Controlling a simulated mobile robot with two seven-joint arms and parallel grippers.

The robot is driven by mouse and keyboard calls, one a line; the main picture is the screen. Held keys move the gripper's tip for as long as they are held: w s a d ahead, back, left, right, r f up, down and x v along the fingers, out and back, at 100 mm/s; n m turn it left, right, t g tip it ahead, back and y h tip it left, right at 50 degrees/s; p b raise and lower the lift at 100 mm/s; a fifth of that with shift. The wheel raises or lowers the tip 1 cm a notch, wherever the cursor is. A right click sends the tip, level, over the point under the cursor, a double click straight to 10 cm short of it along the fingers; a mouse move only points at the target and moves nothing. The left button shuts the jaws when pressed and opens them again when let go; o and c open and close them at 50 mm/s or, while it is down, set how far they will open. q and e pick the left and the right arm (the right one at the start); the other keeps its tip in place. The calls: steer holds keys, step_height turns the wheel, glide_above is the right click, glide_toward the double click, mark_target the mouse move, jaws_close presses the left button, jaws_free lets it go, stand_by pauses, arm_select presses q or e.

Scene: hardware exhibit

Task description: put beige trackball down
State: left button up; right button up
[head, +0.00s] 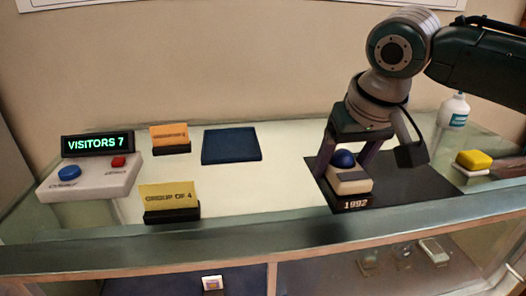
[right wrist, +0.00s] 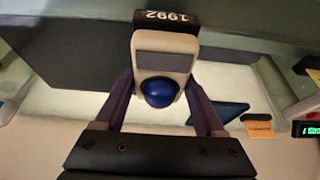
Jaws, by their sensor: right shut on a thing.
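The beige trackball (head: 350,183) has a blue ball and a grey button panel. It is at the right of the head view, over the dark mat with the 1992 label (head: 355,204). In the right wrist view the trackball (right wrist: 165,47) lies between the fingers, its far end close to the 1992 label (right wrist: 166,18). My right gripper (head: 348,170) is shut on the trackball, one finger on each side; it also shows in the right wrist view (right wrist: 160,95). I cannot tell whether the trackball touches the mat. My left gripper is not in view.
A dark blue pad (head: 231,146) lies mid-counter. At left stand a visitor counter (head: 97,145) with blue and red buttons, an orange card (head: 170,136) and a yellow card (head: 170,197). A yellow block (head: 474,160) and white bottle (head: 454,111) are at right. The glass front edge runs below.

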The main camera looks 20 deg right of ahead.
steer(key=shift+f, duration=1.6)
steer(key=shift+f, duration=0.15)
steer(key=o, duration=1.5)
